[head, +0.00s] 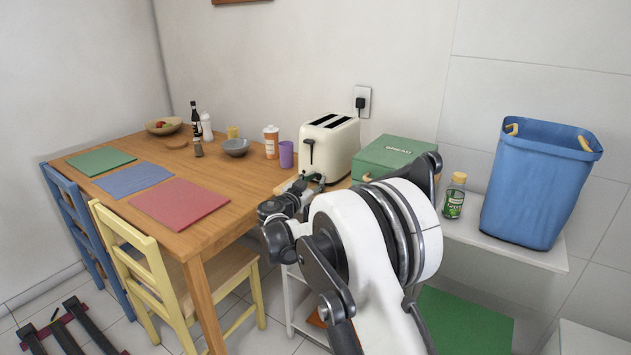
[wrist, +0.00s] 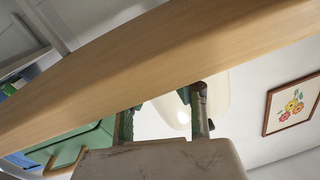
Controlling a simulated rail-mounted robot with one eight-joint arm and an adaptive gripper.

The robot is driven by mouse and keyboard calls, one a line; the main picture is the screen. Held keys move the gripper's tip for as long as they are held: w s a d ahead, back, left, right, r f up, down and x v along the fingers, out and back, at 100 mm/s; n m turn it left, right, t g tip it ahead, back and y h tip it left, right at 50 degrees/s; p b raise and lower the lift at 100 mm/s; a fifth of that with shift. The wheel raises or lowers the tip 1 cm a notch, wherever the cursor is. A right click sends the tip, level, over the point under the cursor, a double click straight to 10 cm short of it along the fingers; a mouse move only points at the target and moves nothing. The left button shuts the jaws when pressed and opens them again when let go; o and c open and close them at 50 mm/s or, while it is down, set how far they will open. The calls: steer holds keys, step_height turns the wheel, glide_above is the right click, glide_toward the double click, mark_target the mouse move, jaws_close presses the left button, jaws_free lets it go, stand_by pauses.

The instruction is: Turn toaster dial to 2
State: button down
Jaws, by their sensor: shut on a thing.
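My gripper (head: 316,184) is low at the toaster's front. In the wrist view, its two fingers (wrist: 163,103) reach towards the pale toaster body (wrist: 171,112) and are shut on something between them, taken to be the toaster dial.
A green bread box (head: 390,152) stands right of the toaster, a purple cup (head: 286,154) left of it. A green bottle (head: 454,197) and a blue bin (head: 535,185) are on the white shelf. A yellow chair (head: 150,250) stands at the table's front.

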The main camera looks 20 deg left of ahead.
steer(key=shift+n, duration=1.5)
steer(key=c, duration=1.6)
jaws_free()
steer(key=shift+s, duration=0.15)
steer(key=s, duration=0.4)
steer(key=s+a, duration=0.1)
steer(key=s, duration=0.6)
steer(key=shift+s+a+r, duration=0.15)
steer(key=shift+s+a, duration=0.2)
